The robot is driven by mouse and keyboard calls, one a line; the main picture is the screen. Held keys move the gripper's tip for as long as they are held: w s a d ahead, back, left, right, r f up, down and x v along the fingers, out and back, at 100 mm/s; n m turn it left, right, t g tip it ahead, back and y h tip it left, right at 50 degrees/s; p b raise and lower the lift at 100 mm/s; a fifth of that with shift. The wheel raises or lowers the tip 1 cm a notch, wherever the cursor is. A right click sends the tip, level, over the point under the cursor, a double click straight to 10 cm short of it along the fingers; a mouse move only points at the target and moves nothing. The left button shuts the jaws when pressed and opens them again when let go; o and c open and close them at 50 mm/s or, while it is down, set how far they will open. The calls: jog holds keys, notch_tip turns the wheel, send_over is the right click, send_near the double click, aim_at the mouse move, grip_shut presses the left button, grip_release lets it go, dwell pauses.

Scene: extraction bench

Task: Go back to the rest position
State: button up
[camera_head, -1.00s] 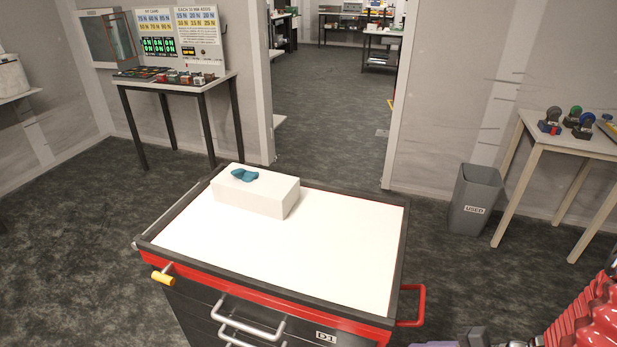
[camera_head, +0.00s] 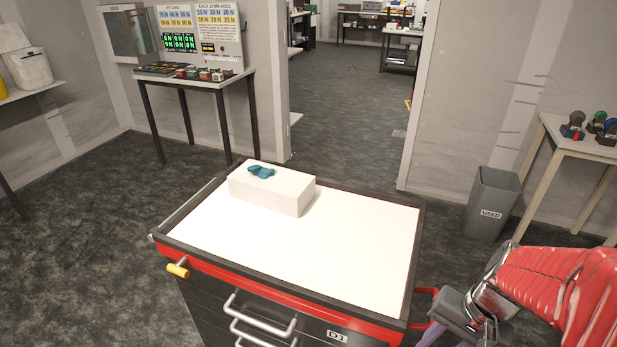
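My arm, with a red ribbed sleeve, reaches in from the right edge in the head view. My gripper (camera_head: 447,325) is at its end, low by the right front corner of the cart, near the red side handle. Its fingertips run toward the bottom edge, and I cannot make out whether they are open or shut. A teal object (camera_head: 261,171) lies on top of a white block (camera_head: 272,190). The block stands at the back left of the white top of the tool cart (camera_head: 345,245). My gripper is well apart from both.
A red handle (camera_head: 424,291) sticks out from the cart's right side. A grey bin marked USED (camera_head: 491,204) stands at the right, near a side table (camera_head: 563,141) with several devices. Another table (camera_head: 205,81) stands at the back left. Open floor (camera_head: 350,105) shows through the doorway.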

jog(key=a+r+n+t+h, duration=0.1)
jog(key=a+r+n+t, duration=0.1)
jog(key=a+r, duration=0.3)
jog(key=w+a+r+n+t+h, duration=0.1)
jog(key=a+r+n+t, duration=0.2)
jog(key=r, duration=0.7)
jog(key=a+n, duration=0.2)
jog(key=a, duration=0.1)
jog(key=shift+w+n+h, duration=0.3)
jog(key=shift+d+r, duration=0.1)
